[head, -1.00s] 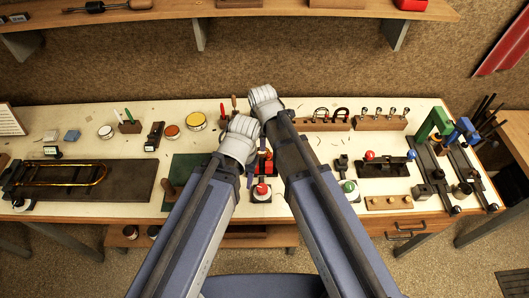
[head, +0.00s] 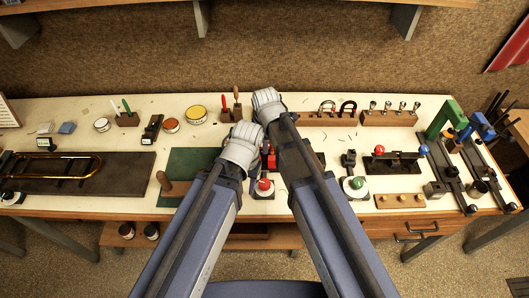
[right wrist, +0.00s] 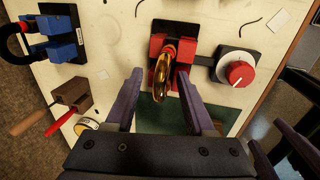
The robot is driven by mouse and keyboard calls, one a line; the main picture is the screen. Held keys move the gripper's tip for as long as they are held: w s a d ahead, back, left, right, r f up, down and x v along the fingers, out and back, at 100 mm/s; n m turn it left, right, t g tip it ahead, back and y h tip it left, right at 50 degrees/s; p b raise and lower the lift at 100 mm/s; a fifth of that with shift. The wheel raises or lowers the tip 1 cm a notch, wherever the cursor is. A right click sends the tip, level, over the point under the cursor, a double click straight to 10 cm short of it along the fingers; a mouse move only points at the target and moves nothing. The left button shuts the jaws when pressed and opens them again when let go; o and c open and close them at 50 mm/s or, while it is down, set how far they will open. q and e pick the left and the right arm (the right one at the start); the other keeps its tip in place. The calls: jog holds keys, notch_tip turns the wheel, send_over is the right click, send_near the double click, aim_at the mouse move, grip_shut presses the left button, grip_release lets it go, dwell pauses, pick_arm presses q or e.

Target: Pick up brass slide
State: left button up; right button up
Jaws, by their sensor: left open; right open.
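A shiny brass slide (right wrist: 163,76), a curved tube, stands between the red jaws of a small vise (right wrist: 183,50) in the right wrist view. My right gripper (right wrist: 160,88) is open around its near end, one finger on each side; I cannot tell whether they touch it. In the head view my arms hide most of this vise (head: 271,158) and my right gripper. My left gripper (head: 250,180) is open and low beside the vise, partly hidden by its own wrist; its fingers also show at the lower right of the right wrist view (right wrist: 286,155).
A red-knobbed base (head: 263,188) stands just in front of the vise. A green mat (head: 190,165) lies to the left, and a long brass loop (head: 88,166) rests on a dark mat at far left. Wood-handled tools (head: 231,106) stand behind.

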grip_shut()
dwell(0.5)
